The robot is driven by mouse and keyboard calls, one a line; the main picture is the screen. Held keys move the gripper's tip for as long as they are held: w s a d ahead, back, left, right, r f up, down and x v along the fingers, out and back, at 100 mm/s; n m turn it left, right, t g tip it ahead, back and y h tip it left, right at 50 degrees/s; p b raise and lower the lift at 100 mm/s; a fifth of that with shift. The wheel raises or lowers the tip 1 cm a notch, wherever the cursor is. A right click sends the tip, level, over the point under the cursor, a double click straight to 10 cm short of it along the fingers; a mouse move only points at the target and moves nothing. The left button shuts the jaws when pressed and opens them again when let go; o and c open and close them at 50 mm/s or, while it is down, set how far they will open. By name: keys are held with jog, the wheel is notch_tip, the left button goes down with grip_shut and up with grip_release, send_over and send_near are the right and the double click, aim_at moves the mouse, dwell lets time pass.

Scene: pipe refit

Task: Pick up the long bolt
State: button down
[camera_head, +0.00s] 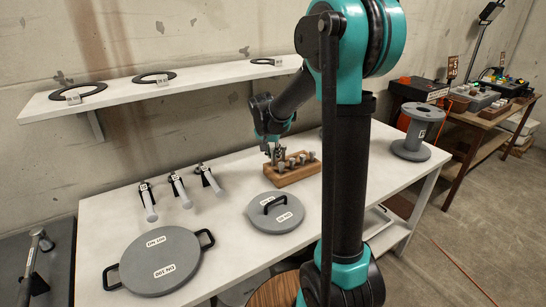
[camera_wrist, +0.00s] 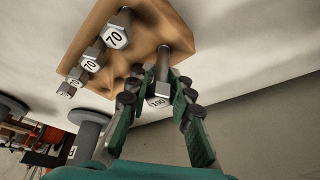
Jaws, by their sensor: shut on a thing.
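The long bolt (camera_wrist: 162,65) has a grey shank and a head labelled 100. In the wrist view its shank runs to the wooden block (camera_wrist: 148,40); I cannot tell how deep it sits. My gripper (camera_wrist: 160,92) is shut on this bolt, with one finger on each side near its head. In the head view my gripper (camera_head: 272,155) is at the left end of the wooden block (camera_head: 296,174), and the bolt is mostly hidden there.
Several other bolts, some labelled 70 (camera_wrist: 116,37), stand in the same block. A round grey lid (camera_head: 276,212) and a larger one (camera_head: 160,262) lie on the white table in front. Three handled tools (camera_head: 178,190) lie at left. A shelf (camera_head: 200,78) overhangs behind.

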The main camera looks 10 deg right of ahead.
notch_tip(320, 180, up, 15)
jog(key=shift+f, duration=0.15)
dwell(1.2)
dwell(0.3)
